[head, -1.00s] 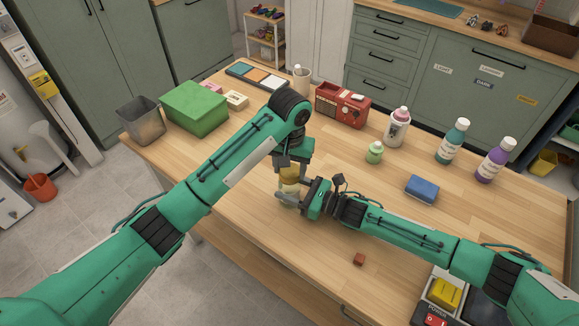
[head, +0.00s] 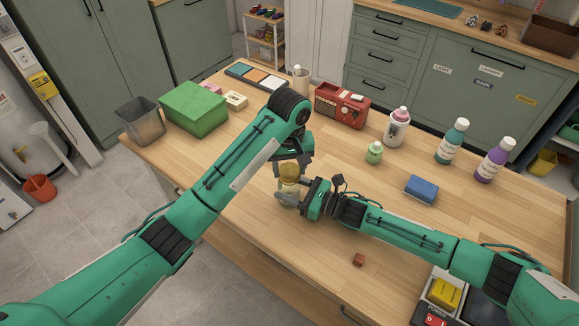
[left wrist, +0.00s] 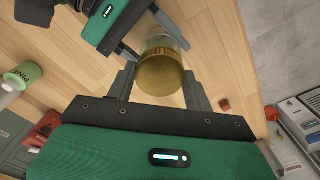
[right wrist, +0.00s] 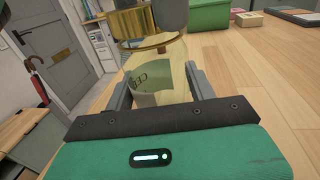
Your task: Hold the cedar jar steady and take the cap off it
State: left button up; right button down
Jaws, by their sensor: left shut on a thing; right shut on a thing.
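The cedar jar (head: 287,187) stands upright near the table's front edge. In the right wrist view the clear jar (right wrist: 158,82) shows a pale label with part of its lettering. My right gripper (head: 290,198) is shut around the jar's body from the side. The gold cap (left wrist: 160,74) is at the jar's top, and my left gripper (left wrist: 160,88) is shut on it from above. The cap also shows in the right wrist view (right wrist: 146,42), above the glass. I cannot tell whether it is loosened from the neck.
A small red-brown block (head: 358,260) lies right of the jar, toward the front. A green bottle (head: 374,153), a blue sponge (head: 421,188) and a red radio (head: 342,105) stand behind and to the right. A green box (head: 195,108) is at back left. Wood around the jar is clear.

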aim_at(289, 170)
pick_arm(q)
jog(key=shift+r, duration=1.05)
jog(key=shift+r, duration=2)
pick_arm(e)
jog(key=shift+c, duration=2.1)
grip_release()
